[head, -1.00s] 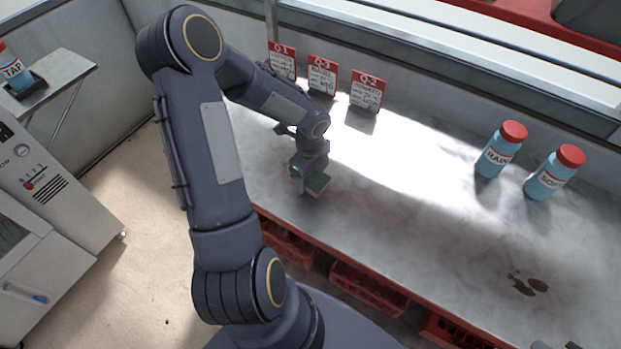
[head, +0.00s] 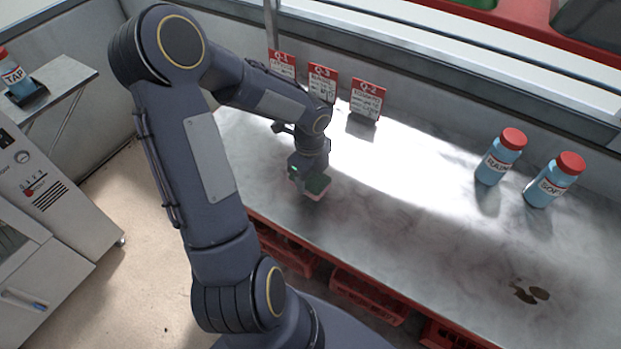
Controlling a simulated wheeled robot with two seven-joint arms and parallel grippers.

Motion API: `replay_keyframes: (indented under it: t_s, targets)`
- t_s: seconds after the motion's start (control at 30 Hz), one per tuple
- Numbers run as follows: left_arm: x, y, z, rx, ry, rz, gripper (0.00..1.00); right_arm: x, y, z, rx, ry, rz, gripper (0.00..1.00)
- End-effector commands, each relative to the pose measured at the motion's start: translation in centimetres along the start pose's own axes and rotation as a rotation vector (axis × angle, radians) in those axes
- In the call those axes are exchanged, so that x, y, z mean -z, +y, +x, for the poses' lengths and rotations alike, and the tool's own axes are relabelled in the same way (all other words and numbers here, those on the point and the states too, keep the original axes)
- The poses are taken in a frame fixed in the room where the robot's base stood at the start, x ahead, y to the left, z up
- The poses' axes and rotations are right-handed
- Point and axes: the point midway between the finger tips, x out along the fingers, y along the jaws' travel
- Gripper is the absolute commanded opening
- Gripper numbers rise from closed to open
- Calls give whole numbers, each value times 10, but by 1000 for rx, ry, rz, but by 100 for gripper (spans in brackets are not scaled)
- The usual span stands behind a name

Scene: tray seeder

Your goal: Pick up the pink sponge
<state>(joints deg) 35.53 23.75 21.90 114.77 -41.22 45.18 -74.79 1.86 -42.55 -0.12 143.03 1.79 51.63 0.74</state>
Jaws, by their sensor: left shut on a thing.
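The sponge (head: 318,188) shows at the left part of the counter, near its front edge, with a dark green top and a pink lower side. My left gripper (head: 308,183) comes down onto it from above and is shut on it. The fingers hide part of the sponge. I cannot tell whether the sponge touches the counter or is just above it. My right gripper is not in view.
The grey counter (head: 420,210) is mostly clear. Two blue bottles with red caps, RAIN (head: 497,160) and SOFT (head: 550,182), stand at the right. Several red-topped cards line the back, one marked Q-2 (head: 367,100). A brown spill (head: 528,291) lies at front right.

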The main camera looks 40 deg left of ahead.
Motion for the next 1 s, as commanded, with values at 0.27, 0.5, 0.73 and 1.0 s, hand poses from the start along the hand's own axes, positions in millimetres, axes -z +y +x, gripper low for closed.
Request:
replay_keyframes:
  t_s: [0.27,0.5,0.73,1.0]
  targets:
    - [26,45,-50,3,-4,2,37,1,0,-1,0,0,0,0]
    - [49,83,-70,2,-4,2,37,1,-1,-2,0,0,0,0]
    - [61,102,-80,1,-1,1,37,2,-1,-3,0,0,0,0]
    - [64,108,-82,0,0,0,37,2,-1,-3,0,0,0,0]
